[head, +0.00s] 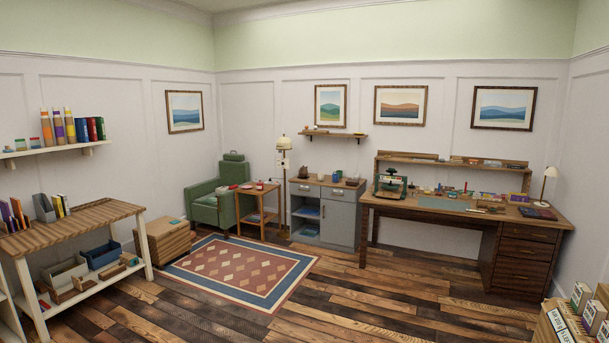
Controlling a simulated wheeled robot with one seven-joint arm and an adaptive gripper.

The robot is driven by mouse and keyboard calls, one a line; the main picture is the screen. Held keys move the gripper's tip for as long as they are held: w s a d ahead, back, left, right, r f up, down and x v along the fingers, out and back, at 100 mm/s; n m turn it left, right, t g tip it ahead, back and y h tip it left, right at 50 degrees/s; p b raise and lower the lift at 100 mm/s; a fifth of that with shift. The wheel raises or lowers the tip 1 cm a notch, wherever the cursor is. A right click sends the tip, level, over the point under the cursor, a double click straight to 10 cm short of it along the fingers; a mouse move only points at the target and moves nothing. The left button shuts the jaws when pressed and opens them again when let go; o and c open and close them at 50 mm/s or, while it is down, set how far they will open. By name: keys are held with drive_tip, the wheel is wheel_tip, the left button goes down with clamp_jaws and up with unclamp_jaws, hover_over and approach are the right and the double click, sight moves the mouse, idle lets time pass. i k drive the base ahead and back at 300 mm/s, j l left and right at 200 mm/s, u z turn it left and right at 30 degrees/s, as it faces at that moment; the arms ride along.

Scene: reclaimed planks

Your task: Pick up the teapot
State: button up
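I cannot pick out a teapot for certain at this distance. A small dark brown rounded object (304,172) stands at the left end of the grey cabinet's top, and it is too small to tell whether it is the teapot. Small red and white items lie on the wooden side table (270,188) to the left. My gripper is not in view.
The grey cabinet (342,215) stands against the back wall between the side table and a long desk (440,211). A green armchair (205,205) and floor lamp (283,160) are near it. A patterned rug (215,290) lies flat. The plank floor in front is clear.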

sight(303, 173)
drive_tip(key=i, duration=8.25)
drive_tip(key=i+l+u, duration=0.1)
drive_tip(key=i, duration=0.4)
drive_tip(key=i+l+u, duration=0.1)
drive_tip(key=i+l, duration=0.15)
drive_tip(key=i, duration=0.2)
